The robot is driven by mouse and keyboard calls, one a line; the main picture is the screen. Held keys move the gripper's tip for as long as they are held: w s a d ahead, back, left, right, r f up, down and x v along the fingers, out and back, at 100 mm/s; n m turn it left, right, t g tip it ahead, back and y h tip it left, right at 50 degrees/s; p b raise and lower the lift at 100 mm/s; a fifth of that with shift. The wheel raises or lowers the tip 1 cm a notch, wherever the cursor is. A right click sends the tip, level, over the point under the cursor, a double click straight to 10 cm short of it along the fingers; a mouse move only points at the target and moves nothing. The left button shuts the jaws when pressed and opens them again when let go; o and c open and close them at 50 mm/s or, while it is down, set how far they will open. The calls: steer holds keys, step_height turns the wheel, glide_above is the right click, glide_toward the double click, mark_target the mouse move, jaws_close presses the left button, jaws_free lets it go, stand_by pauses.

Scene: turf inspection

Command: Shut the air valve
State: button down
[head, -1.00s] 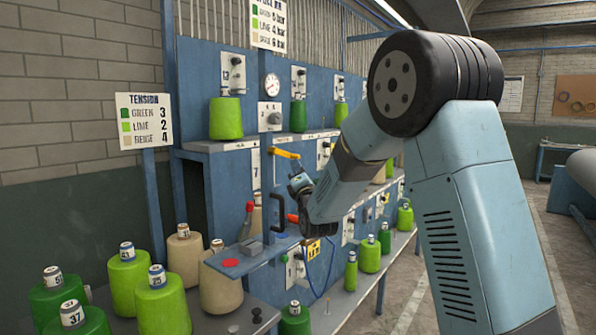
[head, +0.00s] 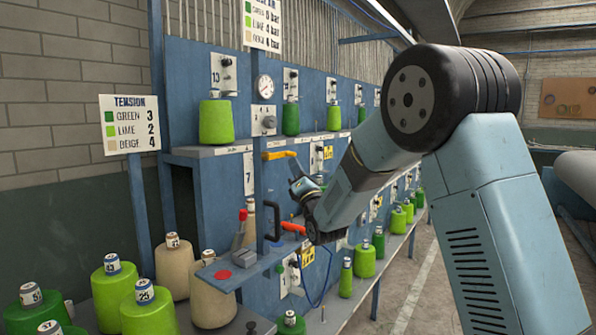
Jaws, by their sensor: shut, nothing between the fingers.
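A yellow lever handle (head: 279,155), which looks like the air valve's, lies nearly level on the blue post, below a dial gauge (head: 264,86) and a grey regulator knob (head: 268,122). The valve body behind it is too small to make out. My gripper (head: 292,165) is shut and empty, just below and right of the handle's right end. I cannot tell whether it touches the handle.
An orange-red handle (head: 293,228) and a black bar handle (head: 272,222) are lower on the frame. A red-topped lever (head: 240,228) stands by a small shelf with a red button (head: 223,274). Yarn cones (head: 150,308) crowd the lower left. The floor aisle at right is clear.

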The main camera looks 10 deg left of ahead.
steer(key=w+a+f+v, duration=0.1)
steer(key=a+f+v, duration=0.1)
steer(key=v, duration=1.1)
steer(key=w+d+r+m+g+h, duration=0.1)
steer(key=d+r+m+g+h, duration=0.25)
steer(key=d+m+h, duration=0.5)
steer(key=s+d+m+g+h, duration=0.25)
steer(key=s+d+m, duration=0.35)
steer(key=d+m, duration=0.45)
steer(key=s+d+f+m+g+h, duration=0.1)
steer(key=s+d+m+g, duration=0.2)
steer(key=s, duration=0.6)
steer(key=s+d+f+m+g+h, duration=0.1)
steer(key=s+d+m+g, duration=0.2)
steer(key=s+m, duration=0.4)
steer(key=s+d+f+m+g, duration=0.1)
steer(key=s+d+m+g, duration=0.2)
steer(key=s, duration=0.9)
steer(key=shift+s+d+f+m+g+h, duration=0.35)
steer(key=shift+d+f+m+g+h, duration=0.05)
steer(key=shift+d+m, duration=0.7)
